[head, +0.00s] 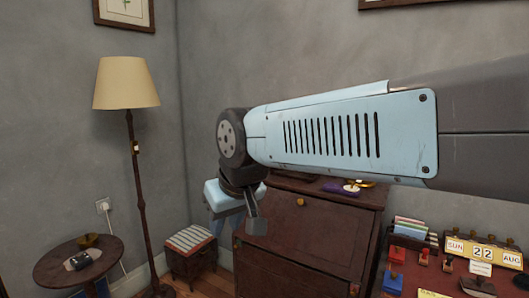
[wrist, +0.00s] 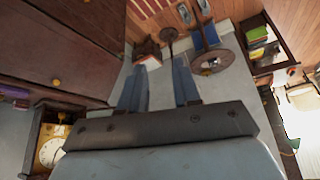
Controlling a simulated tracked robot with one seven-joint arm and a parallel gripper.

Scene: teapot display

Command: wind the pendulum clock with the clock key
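My gripper (head: 237,222) points down beside the left side of the brown writing desk (head: 300,235), with my arm reaching across from the right. In the wrist view its two blue fingers (wrist: 158,88) stand well apart with nothing between them. A clock with a white dial in a brown and gold case (wrist: 50,150) shows at the lower left of the wrist view, away from the fingers. In the head view no clock shows, and my arm covers part of the desk top. I cannot make out the clock key in either view.
A purple cloth (head: 337,188) and small gold and white items lie on the desk top. A floor lamp (head: 128,85), a round side table (head: 50,268) and a striped stool (head: 190,245) stand left. A calendar (head: 485,250) and stamps are at the right.

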